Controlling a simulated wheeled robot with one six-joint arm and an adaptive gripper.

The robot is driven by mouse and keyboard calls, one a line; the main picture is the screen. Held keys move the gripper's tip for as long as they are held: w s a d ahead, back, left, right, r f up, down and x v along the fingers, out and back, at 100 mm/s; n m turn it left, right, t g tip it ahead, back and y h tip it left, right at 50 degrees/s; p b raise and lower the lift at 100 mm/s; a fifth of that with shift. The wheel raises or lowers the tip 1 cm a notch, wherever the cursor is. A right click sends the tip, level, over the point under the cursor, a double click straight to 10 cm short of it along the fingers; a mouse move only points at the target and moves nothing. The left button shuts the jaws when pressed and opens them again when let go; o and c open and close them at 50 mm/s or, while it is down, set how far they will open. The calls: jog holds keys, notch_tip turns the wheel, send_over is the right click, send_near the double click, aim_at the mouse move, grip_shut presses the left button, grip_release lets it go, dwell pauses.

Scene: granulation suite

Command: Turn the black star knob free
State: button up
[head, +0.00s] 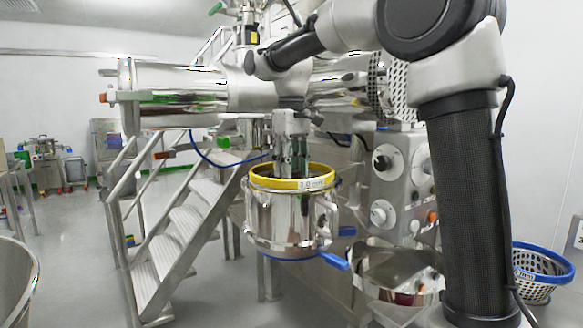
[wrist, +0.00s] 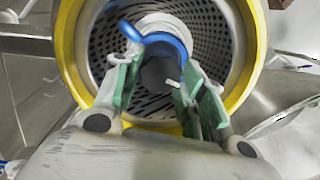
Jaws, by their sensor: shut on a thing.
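My gripper (head: 293,165) points down into the open top of a steel vessel (head: 290,222) with a yellow rim (head: 262,185). In the wrist view its green-padded fingers (wrist: 155,88) are closed on a dark, rounded part, which I take to be the black star knob (wrist: 158,70). Its star shape cannot be made out, as the fingers cover its sides. A blue ring (wrist: 168,42) and a pale round piece sit just beyond it. In the head view the knob is hidden by the gripper and the rim.
A perforated metal screen (wrist: 205,35) lines the vessel inside the yellow rim. Blue handles (head: 334,261) stick out low on the vessel. A steel control box (head: 400,170) stands at right, with a shallow steel pan (head: 385,262) below. Metal stairs (head: 190,235) stand at left.

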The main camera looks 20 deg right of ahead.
jog(key=n, duration=1.1)
jog(key=shift+n, duration=0.4)
dwell(0.3)
jog(key=o, duration=1)
notch_tip(320, 180, up, 12)
jog(key=shift+s, duration=0.1)
